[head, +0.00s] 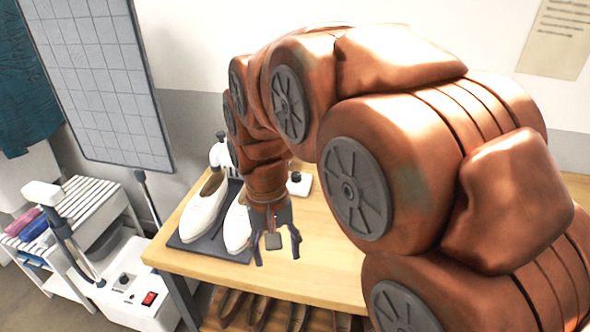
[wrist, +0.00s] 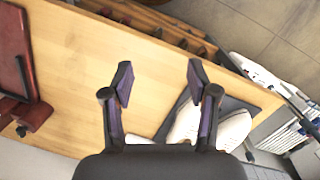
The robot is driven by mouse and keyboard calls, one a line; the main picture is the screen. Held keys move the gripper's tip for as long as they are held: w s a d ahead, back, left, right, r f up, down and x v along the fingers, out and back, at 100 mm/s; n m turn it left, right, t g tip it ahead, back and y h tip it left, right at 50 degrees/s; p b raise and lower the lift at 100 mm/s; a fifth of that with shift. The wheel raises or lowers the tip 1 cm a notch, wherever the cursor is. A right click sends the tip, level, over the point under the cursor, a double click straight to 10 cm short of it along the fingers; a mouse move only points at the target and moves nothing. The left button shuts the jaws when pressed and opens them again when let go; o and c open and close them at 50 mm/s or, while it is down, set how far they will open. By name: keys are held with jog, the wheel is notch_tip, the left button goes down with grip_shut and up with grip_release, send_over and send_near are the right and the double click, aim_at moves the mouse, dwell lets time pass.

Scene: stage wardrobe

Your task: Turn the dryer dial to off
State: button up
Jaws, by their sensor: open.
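A small white box with a dark round knob on top (head: 299,184) stands on the wooden table, partly hidden behind my arm; it may be the dryer's dial unit, and the knob's setting is too small to read. White shoes (head: 204,206) stand on a dark tray (head: 208,247) left of my gripper. My gripper (head: 277,256) is open and empty, pointing down above the table, in front of the box and apart from it. In the wrist view the open fingers (wrist: 160,78) have bare wood between them, and the white shoes (wrist: 232,130) show at lower right; no dial is seen there.
The wooden table (head: 325,262) has clear room right of the tray. Shoes fill a shelf below (head: 262,312). A white machine with a dark knob and red switch (head: 140,296) stands on the floor at left. A dark red object (wrist: 22,70) lies on the table in the wrist view.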

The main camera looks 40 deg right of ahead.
jog(key=w+d+r+m+p, duration=0.15)
jog(key=w+d+m, duration=0.35)
jog(key=w, duration=0.6)
jog(key=m+t+p, duration=0.1)
jog(key=m+p, duration=0.2)
jog(key=m, duration=0.6)
send_over(296, 174)
jog(key=f, duration=0.5)
jog(key=shift+a+f, duration=0.25)
jog(key=shift+w+d+f+m, duration=0.2)
jog(key=shift+d+f+m, duration=0.1)
jog(key=shift+d+f, duration=0.1)
jog(key=shift+s+a+f+p, duration=0.1)
jog(key=shift+f+p, duration=0.6)
jog(key=shift+f, duration=1.2)
jog(key=shift+s+f+p, duration=0.1)
jog(key=shift+f+p, duration=0.6)
jog(key=shift+f, duration=1.2)
grip_shut()
